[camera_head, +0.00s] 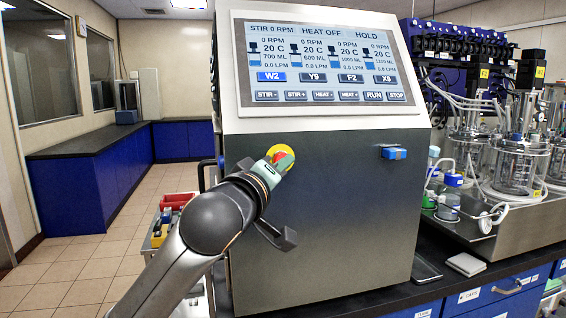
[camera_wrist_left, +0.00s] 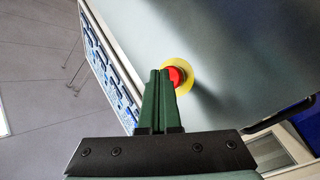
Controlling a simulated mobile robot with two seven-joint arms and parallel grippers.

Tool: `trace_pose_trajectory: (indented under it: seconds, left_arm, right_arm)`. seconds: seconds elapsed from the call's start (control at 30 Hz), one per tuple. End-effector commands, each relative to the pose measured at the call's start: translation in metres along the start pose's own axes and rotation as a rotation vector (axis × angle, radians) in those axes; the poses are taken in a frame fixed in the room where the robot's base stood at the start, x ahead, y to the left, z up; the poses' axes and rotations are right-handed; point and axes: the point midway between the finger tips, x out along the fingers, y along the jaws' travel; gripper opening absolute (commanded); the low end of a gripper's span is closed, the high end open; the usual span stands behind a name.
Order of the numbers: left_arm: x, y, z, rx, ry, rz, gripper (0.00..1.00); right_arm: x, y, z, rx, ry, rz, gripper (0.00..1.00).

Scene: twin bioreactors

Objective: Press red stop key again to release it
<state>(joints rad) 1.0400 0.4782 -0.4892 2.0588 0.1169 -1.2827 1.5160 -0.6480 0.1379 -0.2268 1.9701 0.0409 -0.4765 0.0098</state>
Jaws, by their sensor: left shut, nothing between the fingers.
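The red stop key sits on a yellow disc (camera_head: 287,152) on the grey front of the control cabinet (camera_head: 330,215), left of centre. In the left wrist view the red stop key (camera_wrist_left: 176,76) stands out from its yellow disc (camera_wrist_left: 190,84). My left gripper (camera_head: 277,163) is shut and empty, with its tips at the key and hiding part of it. In the left wrist view the green fingers (camera_wrist_left: 160,72) are together, overlapping the key's left edge. I cannot tell whether they touch it. My right gripper is not in view.
The cabinet's screen (camera_head: 325,65) reads "STIR 0 RPM", "HEAT OFF" and "HOLD". A blue fitting (camera_head: 394,153) juts from the cabinet front at right. Glass bioreactor vessels (camera_head: 518,165) with tubing stand at far right. A white pad (camera_head: 466,264) lies on the dark bench.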

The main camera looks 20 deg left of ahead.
Motion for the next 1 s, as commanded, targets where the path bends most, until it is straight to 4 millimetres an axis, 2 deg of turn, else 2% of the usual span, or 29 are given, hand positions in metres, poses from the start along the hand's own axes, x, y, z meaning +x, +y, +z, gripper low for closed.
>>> trace_pose_trajectory:
  seconds: [0.27, 0.63, 1.0]
  left_arm:
    - [-0.010, 0.005, 0.005, 0.000, 0.000, 0.000, 0.00]
    - [-0.014, 0.008, 0.008, 0.000, -0.001, 0.001, 0.00]
    - [-0.043, 0.024, 0.024, -0.001, -0.002, 0.002, 0.00]
  right_arm:
    - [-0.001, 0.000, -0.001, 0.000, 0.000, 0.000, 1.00]
    - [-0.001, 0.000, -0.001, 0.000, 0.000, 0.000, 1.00]
    - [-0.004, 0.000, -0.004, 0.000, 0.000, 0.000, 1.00]
